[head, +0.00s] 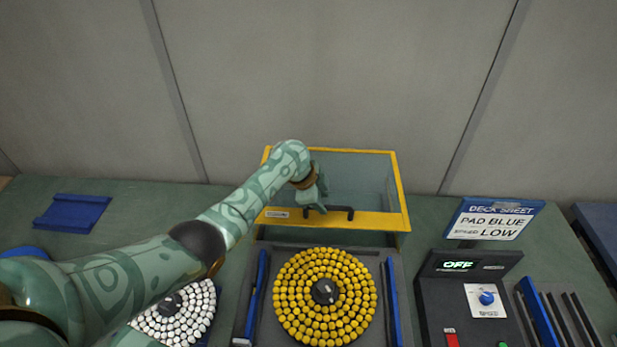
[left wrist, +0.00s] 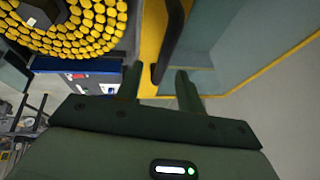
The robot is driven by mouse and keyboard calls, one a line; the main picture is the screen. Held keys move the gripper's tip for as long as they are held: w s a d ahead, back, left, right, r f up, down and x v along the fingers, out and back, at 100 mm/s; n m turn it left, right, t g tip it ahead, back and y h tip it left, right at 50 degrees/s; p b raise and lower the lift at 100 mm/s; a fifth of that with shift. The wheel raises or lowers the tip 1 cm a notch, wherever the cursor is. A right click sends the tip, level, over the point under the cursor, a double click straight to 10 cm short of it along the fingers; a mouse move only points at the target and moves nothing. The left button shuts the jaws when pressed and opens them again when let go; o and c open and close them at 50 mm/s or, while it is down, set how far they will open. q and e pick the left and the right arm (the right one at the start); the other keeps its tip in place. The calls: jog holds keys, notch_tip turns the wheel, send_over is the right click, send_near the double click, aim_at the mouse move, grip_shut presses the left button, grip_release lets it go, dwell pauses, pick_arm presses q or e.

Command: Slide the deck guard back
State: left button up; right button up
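The deck guard (head: 345,219) is a clear box with a yellow frame, standing behind the deck with the yellow beaded disc (head: 300,295). A dark bar handle (head: 343,209) runs along its front. My left gripper (head: 317,203) is at the left part of this handle. In the left wrist view, the fingers of my left gripper (left wrist: 158,88) are apart, and the end of the handle (left wrist: 170,42) lies between or just beyond them; contact cannot be told. The yellow frame (left wrist: 150,35) shows behind it. My right gripper is in neither view.
Blue rails (head: 392,300) flank the yellow disc. A white beaded disc (head: 178,315) is partly behind my left arm. A control box reading OFF (head: 457,265), a deck sheet sign (head: 492,220) and a slotted rack (head: 560,310) stand right. A wall rises behind the bench.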

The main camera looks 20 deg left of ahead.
pick_arm(q)
jog(key=p+v, duration=0.3)
jog(key=v, duration=1)
jog(key=shift+s, duration=0.15)
